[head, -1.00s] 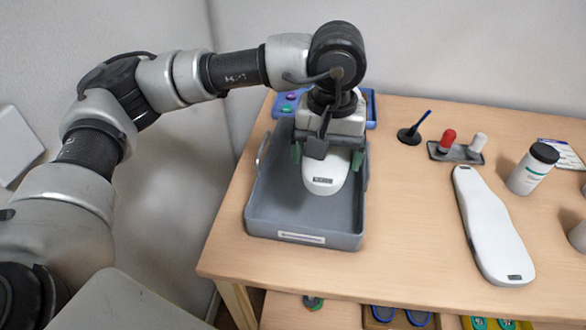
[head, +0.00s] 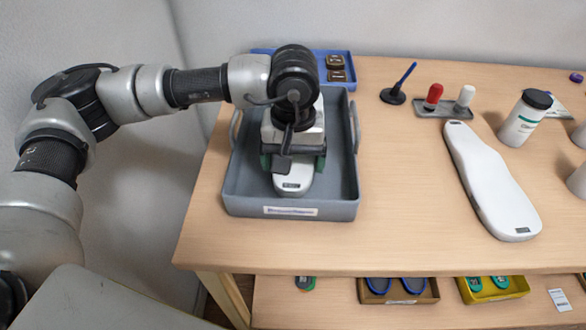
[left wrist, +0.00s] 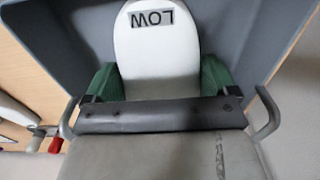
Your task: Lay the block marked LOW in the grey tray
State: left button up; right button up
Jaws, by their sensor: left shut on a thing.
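The white block marked LOW (head: 292,183) is in my left gripper (head: 293,163), inside the walls of the grey tray (head: 287,206). In the left wrist view the LOW label on the block (left wrist: 158,50) reads upside down. The green fingers of the left gripper (left wrist: 160,84) are shut on the block's two sides, and the tray's wall (left wrist: 270,30) shows around it. The block's far part is hidden under the gripper. I cannot tell whether it touches the tray floor. My right gripper is not in view.
A second long white block (head: 492,180) lies on the table right of the tray. A blue tray (head: 348,72) is behind. A pen stand (head: 393,96), a holder with red and white pieces (head: 446,108) and a white bottle (head: 525,118) stand farther right. The table is clear between tray and second block.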

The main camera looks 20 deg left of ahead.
pick_arm(q)
notch_tip(320, 180, down, 4)
jog(key=shift+r, duration=0.15)
jog(key=shift+f, duration=0.2)
jog(key=o, duration=1)
jog(key=shift+r, duration=0.2)
notch_tip(320, 180, up, 12)
jog(key=shift+f, duration=0.1)
